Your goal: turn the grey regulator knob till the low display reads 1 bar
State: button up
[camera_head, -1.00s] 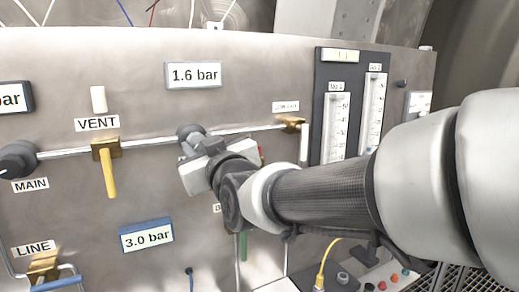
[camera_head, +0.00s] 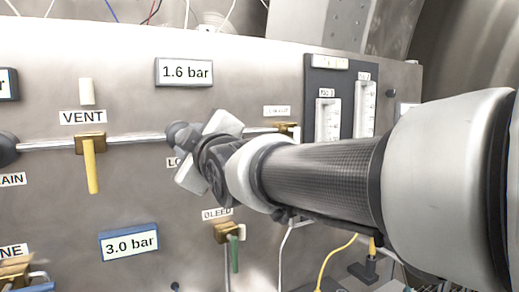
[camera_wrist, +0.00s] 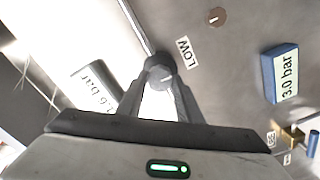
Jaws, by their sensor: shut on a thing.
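The grey regulator knob (camera_head: 181,132) sits on the pipe of the steel panel, and in the wrist view (camera_wrist: 159,72) it shows between my fingertips. My gripper (camera_wrist: 160,84) is shut on the knob, one finger on each side. In the head view my gripper (camera_head: 192,140) reaches in from the right and hides part of the knob. A LOW label (camera_wrist: 187,52) is beside the knob, partly hidden in the head view. The grey-framed display (camera_head: 184,72) above the knob reads 1.6 bar. The blue-framed display (camera_head: 128,243) below reads 3.0 bar.
A yellow VENT handle (camera_head: 91,165) hangs left of the knob. A green BLEED handle (camera_head: 234,253) is below my wrist. A brass valve (camera_head: 288,131) and gauge tubes (camera_head: 328,118) are to the right, close behind my arm. A yellow cable (camera_head: 335,262) runs below.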

dwell(0.3)
jog(key=o, duration=1)
jog(key=shift+o, duration=0.2)
jog(key=v, duration=1.7)
jog(key=shift+d, duration=0.25)
jog(key=shift+s+f, duration=0.1)
